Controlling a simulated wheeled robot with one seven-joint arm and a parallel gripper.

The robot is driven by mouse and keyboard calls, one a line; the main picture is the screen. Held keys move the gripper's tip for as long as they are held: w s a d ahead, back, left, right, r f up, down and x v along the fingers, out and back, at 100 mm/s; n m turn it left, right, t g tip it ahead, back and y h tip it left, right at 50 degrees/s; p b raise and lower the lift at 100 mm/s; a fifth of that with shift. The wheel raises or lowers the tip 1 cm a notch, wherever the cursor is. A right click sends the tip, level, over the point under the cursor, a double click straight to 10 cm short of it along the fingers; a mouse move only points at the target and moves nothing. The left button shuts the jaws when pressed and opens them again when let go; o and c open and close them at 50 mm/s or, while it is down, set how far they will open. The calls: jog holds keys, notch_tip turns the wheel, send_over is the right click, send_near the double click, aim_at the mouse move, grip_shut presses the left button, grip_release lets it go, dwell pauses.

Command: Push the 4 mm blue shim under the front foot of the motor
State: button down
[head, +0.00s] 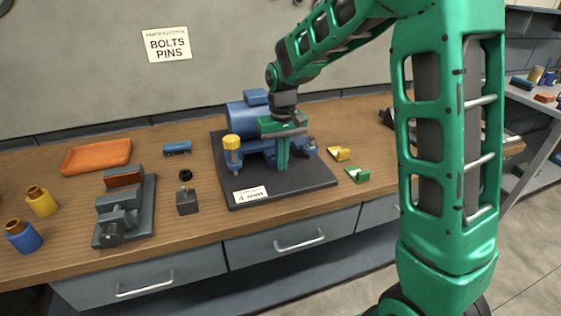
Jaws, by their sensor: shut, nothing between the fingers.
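The blue motor (241,116) stands on a dark base plate (318,178) on the bench, partly hidden behind my gripper. My gripper (282,168) is shut and empty, pointing down in front of the motor, with its tips low over the plate. I cannot tell whether the tips touch anything. No blue shim can be made out for certain; the motor's front foot is largely hidden by my gripper. A white card reading "4 mm" (250,195) lies at the plate's front edge.
A yellow-capped post (232,150) and a blue post (310,148) flank my gripper. Yellow (340,153) and green (357,174) pieces lie right of the plate. A vise (123,212), small dark block (187,203), blue piece (177,147) and orange tray (97,156) are left.

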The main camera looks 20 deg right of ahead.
jog(key=s, duration=0.3)
jog(key=shift+d, duration=0.1)
notch_tip(320, 180, up, 10)
jog(key=s+d+m, duration=0.3)
jog(key=s+d, duration=1)
jog(key=s, duration=0.2)
jog(key=s+d+f+m, duration=0.1)
jog(key=s+d+f, duration=0.1)
jog(key=s, duration=0.6)
jog(key=s+d+f+m, duration=0.2)
jog(key=s, duration=0.7)
jog(key=shift+f, duration=0.15)
jog(key=shift+d, duration=0.1)
jog(key=shift+w+f, duration=0.25)
jog(key=shift+w, duration=0.35)
